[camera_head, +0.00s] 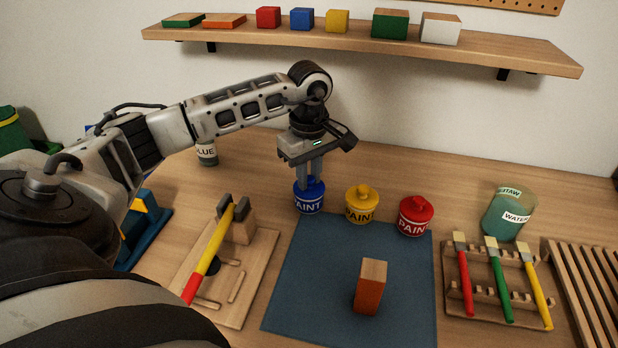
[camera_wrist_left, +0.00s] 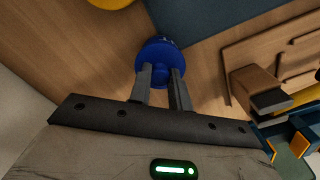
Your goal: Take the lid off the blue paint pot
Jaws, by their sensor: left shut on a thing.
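The blue paint pot (camera_head: 309,203) stands upright on the table at the back left corner of the blue mat, with its lettering facing me. Its blue lid shows in the left wrist view (camera_wrist_left: 158,55), with a round knob (camera_wrist_left: 160,76) between the fingers. My left gripper (camera_head: 309,182) points straight down over the pot and is shut on the lid's knob. The fingers hide much of the lid in the head view. The lid appears to be on the pot; I see no clear gap. My right gripper is not in view.
A yellow pot (camera_head: 361,204) and a red pot (camera_head: 415,215) stand to the right. The blue mat (camera_head: 310,290) holds an orange block (camera_head: 370,287). A brush rack (camera_head: 520,295) and water jar (camera_head: 508,214) stand right. A wooden clamp stand (camera_head: 238,262) is left. A shelf (camera_head: 350,43) is above.

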